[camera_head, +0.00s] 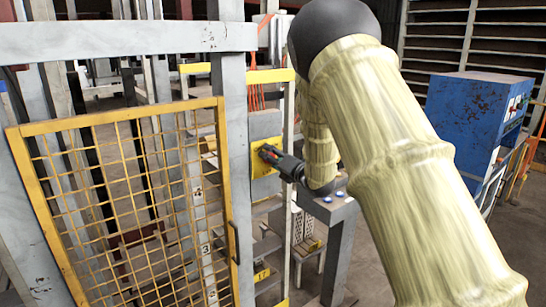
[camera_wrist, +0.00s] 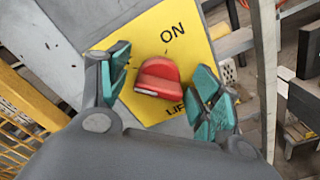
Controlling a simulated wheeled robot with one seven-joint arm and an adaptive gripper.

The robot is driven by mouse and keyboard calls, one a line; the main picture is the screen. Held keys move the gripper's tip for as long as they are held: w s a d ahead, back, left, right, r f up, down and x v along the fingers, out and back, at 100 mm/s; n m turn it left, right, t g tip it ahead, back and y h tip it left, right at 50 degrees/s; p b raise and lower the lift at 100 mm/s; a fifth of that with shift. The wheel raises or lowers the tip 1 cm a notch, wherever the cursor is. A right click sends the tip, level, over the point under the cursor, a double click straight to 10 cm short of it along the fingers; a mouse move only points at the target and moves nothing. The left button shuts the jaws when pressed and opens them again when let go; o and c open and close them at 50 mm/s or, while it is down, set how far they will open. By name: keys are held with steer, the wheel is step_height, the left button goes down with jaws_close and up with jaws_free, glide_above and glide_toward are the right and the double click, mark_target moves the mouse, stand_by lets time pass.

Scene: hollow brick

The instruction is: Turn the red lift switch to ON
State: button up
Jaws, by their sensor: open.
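The red lift switch (camera_wrist: 158,74) sits on a yellow plate (camera_wrist: 206,48) in the wrist view. ON is printed above it, and partly hidden lettering lies below. A pale mark shows on the switch's lower edge, on the side away from ON. My gripper (camera_wrist: 164,80) is open, with one teal finger on each side of the switch. Gaps show between fingers and switch; contact is not visible.
A yellow mesh gate (camera_head: 130,190) stands left of the post (camera_head: 231,120). A grey stand with blue buttons (camera_head: 338,194) is close below and right of my gripper. A blue cabinet (camera_head: 465,115) stands farther right. My arm hides part of the middle.

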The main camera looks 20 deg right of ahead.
steer(key=c, duration=1)
steer(key=shift+f+b, duration=0.15)
steer(key=shift+b, duration=0.3)
steer(key=m+b, duration=0.3)
steer(key=shift+f, duration=0.25)
steer(key=m+b, duration=0.4)
steer(key=m, duration=0.1)
steer(key=shift+d, duration=0.1)
steer(key=m+b, duration=0.1)
steer(key=m, duration=0.4)
steer(key=shift+m, duration=0.4)
steer(key=shift+m+b, duration=0.35)
steer(key=shift+m, duration=1.65)
steer(key=shift+f, duration=0.1)
